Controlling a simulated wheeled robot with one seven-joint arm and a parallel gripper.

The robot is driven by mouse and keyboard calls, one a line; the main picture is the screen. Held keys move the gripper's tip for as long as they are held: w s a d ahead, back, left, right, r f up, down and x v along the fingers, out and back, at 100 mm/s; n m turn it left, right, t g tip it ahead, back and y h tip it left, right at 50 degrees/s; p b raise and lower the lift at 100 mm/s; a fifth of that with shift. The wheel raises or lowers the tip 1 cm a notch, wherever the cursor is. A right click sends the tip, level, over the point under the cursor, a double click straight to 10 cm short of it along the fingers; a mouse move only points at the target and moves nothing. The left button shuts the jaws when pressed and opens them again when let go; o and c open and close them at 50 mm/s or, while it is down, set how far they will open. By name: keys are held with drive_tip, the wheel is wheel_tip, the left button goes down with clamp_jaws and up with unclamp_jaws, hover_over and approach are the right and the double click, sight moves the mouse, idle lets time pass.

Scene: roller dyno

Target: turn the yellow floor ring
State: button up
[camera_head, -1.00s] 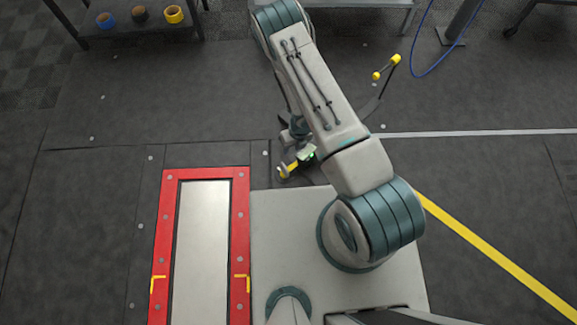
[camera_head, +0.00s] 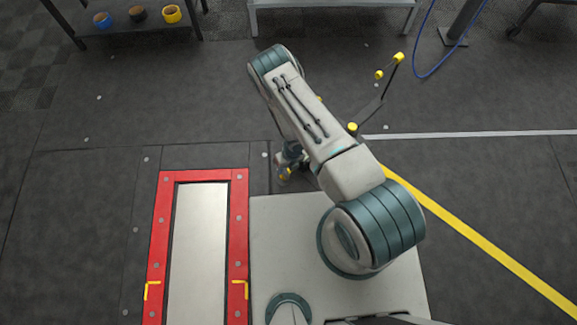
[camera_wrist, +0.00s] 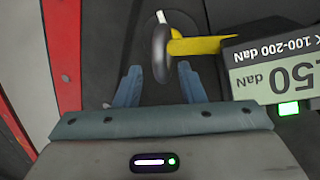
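A yellow bar-like part (camera_wrist: 203,45) with a dark grey rounded piece (camera_wrist: 161,50) at its left end shows in the wrist view, just beyond my fingertips. I take it for the yellow floor ring; its full shape is hidden. The grey piece is in line with the gap between the fingers. In the head view, small yellow parts (camera_head: 286,174) show beside the wrist, largely hidden by my arm.
A red frame (camera_head: 239,215) around a pale metal plate (camera_head: 200,240) lies left of the arm. A thin dark stand with yellow knobs (camera_head: 398,57) rises to the right. A shelf with tape rolls (camera_head: 172,14) stands at the back left. Floor between is clear.

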clamp_jaws()
drive_tip(key=shift+d, duration=0.5)
drive_tip(key=shift+a+m, duration=0.3)
drive_tip(key=shift+a, duration=0.1)
drive_tip(key=m, duration=0.4)
drive_tip(key=m+t, duration=0.1)
drive_tip(key=shift+s+a+m+p, duration=0.15)
drive_tip(key=shift+a+m+p, duration=0.1)
drive_tip(key=shift+m+p, duration=0.15)
drive_tip(key=m+t, duration=0.1)
drive_tip(key=m, duration=0.3)
drive_tip(key=shift+a+m, duration=0.15)
drive_tip(key=shift+m, duration=0.15)
drive_tip(key=shift+a+m+t+h, duration=0.1)
drive_tip(key=shift+m+t+h, duration=0.2)
drive_tip(key=shift+m, duration=1.5)
